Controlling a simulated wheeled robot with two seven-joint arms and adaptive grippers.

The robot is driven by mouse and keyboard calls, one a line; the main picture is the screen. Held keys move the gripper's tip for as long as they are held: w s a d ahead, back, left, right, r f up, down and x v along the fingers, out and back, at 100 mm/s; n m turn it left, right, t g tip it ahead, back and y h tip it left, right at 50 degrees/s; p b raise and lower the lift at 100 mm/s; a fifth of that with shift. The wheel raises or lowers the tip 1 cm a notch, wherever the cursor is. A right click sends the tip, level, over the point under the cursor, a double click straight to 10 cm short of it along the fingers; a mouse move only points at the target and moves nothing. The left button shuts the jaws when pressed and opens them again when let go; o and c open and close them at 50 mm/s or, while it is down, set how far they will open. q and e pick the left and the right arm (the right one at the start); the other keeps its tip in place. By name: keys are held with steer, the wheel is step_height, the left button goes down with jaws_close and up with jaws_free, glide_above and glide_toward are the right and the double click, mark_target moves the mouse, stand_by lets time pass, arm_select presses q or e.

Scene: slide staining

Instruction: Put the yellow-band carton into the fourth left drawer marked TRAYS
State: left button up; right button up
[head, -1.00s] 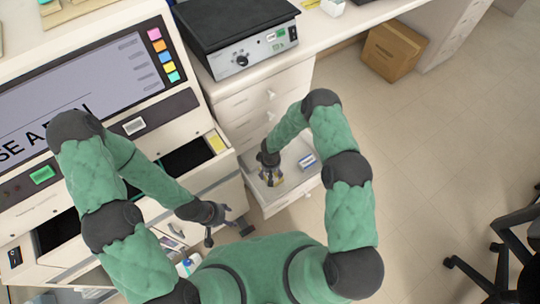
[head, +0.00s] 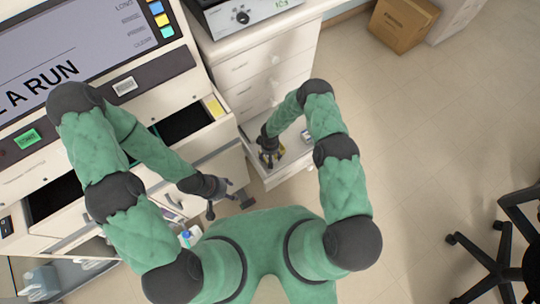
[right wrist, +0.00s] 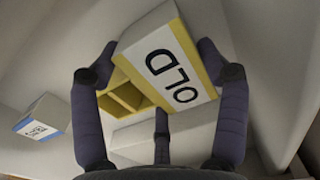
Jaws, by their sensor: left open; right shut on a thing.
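The yellow-band carton (right wrist: 168,62) is white with yellow edges and the word OLD, and sits tilted between my right gripper's fingers in the right wrist view. My right gripper (head: 268,160) is shut on it, inside or just over an open low drawer (head: 287,176) of the white cabinet. In the head view the carton is mostly hidden by the gripper. No drawer marking is readable. My left gripper (head: 222,191) is open and empty, left of that drawer, in front of the large machine.
A white carton with a blue band (right wrist: 40,118) lies in the open drawer. The closed drawers (head: 268,75) are above it. The staining machine (head: 110,95) with its open compartments stands at left.

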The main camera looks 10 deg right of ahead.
steer(key=shift+f, duration=0.45)
steer(key=shift+r, duration=0.1)
steer(key=o, duration=1.1)
steer(key=shift+o, duration=0.2)
step_height(320, 180, up, 12)
steer(key=p, duration=0.5)
steer(key=s+r+m+y, duration=0.2)
steer(key=s+r, duration=0.4)
steer(key=s, duration=0.4)
steer(key=s+r+m+y, duration=0.2)
steer(key=s+r+m, duration=0.2)
steer(key=s+r, duration=0.3)
steer(key=s, duration=0.3)
steer(key=shift+s+r+m, duration=0.15)
steer(key=shift+m, duration=0.25)
